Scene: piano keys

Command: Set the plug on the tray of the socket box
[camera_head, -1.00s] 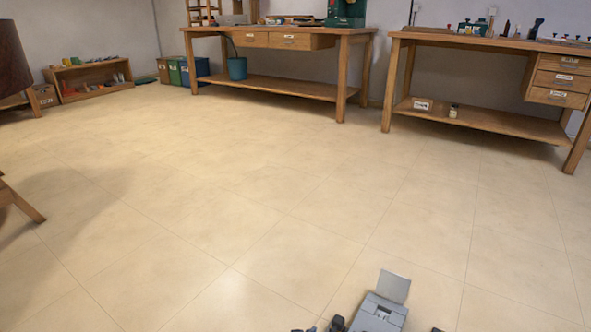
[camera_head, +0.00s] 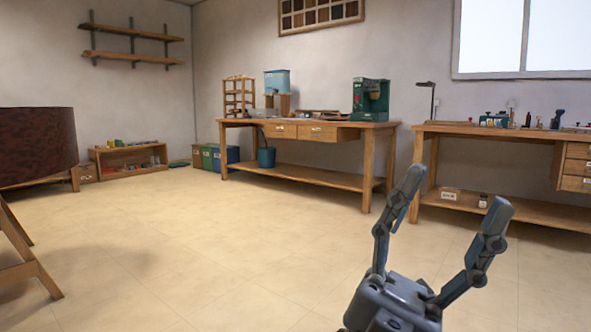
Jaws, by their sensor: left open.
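My left gripper (camera_head: 452,198) rises from the lower right of the head view. Its two dark grey fingers point up and stand wide apart, with only the floor and a workbench seen behind them. It is open and empty. I see neither the plug nor the socket box with its tray in this view. My right gripper is not in view.
A wooden workbench (camera_head: 335,125) with a green machine (camera_head: 371,99) stands at the back. Another workbench (camera_head: 540,133) is at the right. A dark brown object (camera_head: 38,145) is at the left edge. The tiled floor (camera_head: 200,235) between is clear.

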